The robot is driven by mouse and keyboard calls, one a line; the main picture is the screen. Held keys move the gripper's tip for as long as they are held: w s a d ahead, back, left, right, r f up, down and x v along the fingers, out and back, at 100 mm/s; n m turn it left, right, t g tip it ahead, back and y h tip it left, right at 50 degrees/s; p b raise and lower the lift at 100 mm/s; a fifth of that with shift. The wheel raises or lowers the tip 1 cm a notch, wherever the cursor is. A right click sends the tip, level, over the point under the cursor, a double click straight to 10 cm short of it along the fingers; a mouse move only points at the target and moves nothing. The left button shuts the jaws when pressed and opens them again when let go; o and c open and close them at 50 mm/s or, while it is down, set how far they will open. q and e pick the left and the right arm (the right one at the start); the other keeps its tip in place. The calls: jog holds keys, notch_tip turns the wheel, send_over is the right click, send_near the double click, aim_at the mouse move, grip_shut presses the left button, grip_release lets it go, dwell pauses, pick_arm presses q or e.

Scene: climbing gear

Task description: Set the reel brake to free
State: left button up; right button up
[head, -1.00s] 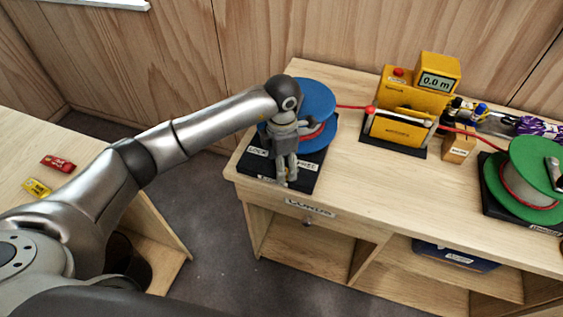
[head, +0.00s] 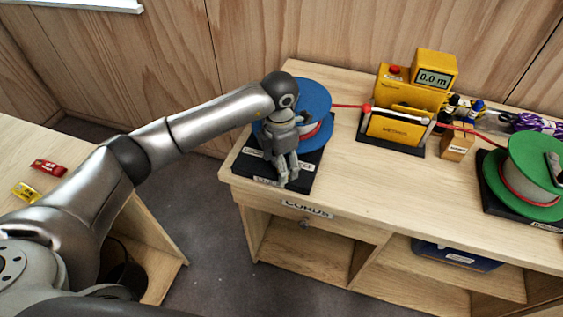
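The blue reel (head: 313,91) stands on a black base (head: 305,181) at the left end of the workbench, with red cord running off to the right. White labels on the base are partly covered; the right one, FREE (head: 304,166), is partly hidden by the fingers. My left gripper (head: 287,180) points down over the front of the base, between the left label (head: 253,153) and FREE. Its fingers look close together, but I cannot tell if they hold anything. The brake lever is not visible behind them. My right gripper is not in view.
A yellow meter (head: 434,78) reading 0.0 m stands right of the reel. Beyond it are a small box (head: 457,144) and a green reel (head: 535,166). A side table with a red item (head: 48,167) and a yellow item (head: 26,192) is at the left.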

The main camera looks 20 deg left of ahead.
pick_arm(q)
jog(key=o, duration=0.4)
jog(key=shift+a+f, duration=0.5)
jog(key=shift+o, duration=0.2)
jog(key=shift+d+r, duration=0.25)
jog(key=shift+r, duration=0.1)
notch_tip(320, 180, up, 12)
jog(key=shift+a+f, duration=0.1)
